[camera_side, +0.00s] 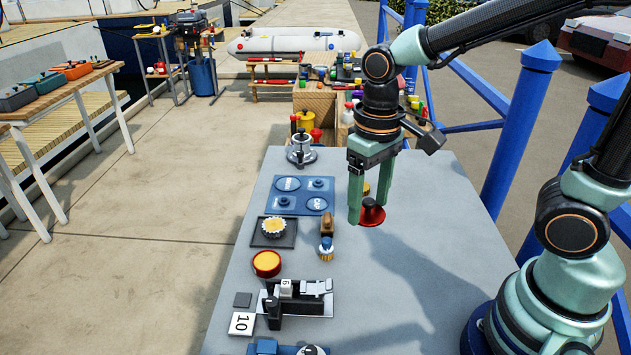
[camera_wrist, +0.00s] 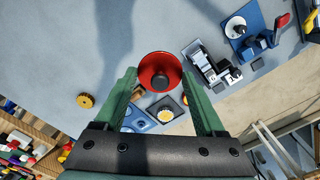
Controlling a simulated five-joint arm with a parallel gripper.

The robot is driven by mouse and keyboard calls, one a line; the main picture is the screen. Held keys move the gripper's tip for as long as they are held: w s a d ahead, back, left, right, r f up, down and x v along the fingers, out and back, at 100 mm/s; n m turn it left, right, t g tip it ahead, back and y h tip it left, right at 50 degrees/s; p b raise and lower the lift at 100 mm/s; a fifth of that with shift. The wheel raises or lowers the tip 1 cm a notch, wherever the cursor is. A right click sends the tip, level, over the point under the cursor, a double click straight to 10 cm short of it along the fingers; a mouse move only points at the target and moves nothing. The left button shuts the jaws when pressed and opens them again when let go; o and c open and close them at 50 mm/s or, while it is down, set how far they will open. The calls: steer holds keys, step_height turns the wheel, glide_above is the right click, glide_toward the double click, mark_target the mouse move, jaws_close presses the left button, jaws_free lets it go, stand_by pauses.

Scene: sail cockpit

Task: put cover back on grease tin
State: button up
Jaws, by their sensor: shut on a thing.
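The cover is a red disc (camera_side: 373,216) with a dark knob on top. It also shows in the wrist view (camera_wrist: 152,62), between the fingertips. My gripper (camera_side: 370,208) is shut on the red cover and holds it over the grey bench, roughly level. In the wrist view my gripper (camera_wrist: 160,76) has one finger on each side of the disc. The grease tin (camera_side: 266,264) is a round red tin, open, with orange-yellow grease inside. It stands on the bench to the left of and nearer the camera than my gripper. In the wrist view I cannot clearly make out the tin.
Near the tin are a black tray with a yellow-topped toothed part (camera_side: 274,227), a brush (camera_side: 326,249) and a black-and-silver fixture (camera_side: 297,300). A blue board (camera_side: 300,196) and a metal winch-like part (camera_side: 301,152) stand farther back. The right bench side is mostly clear.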

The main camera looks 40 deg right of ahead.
step_height(320, 180, up, 2)
steer(key=shift+w+a+r, duration=0.15)
steer(key=shift+w, duration=0.1)
steer(key=w+a+f, duration=0.3)
steer(key=w+a, duration=0.1)
steer(key=w, duration=0.3)
glide_toward(267, 261)
steer(key=shift+f, duration=2.9)
steer(key=shift+f, duration=0.15)
steer(key=o, duration=1.3)
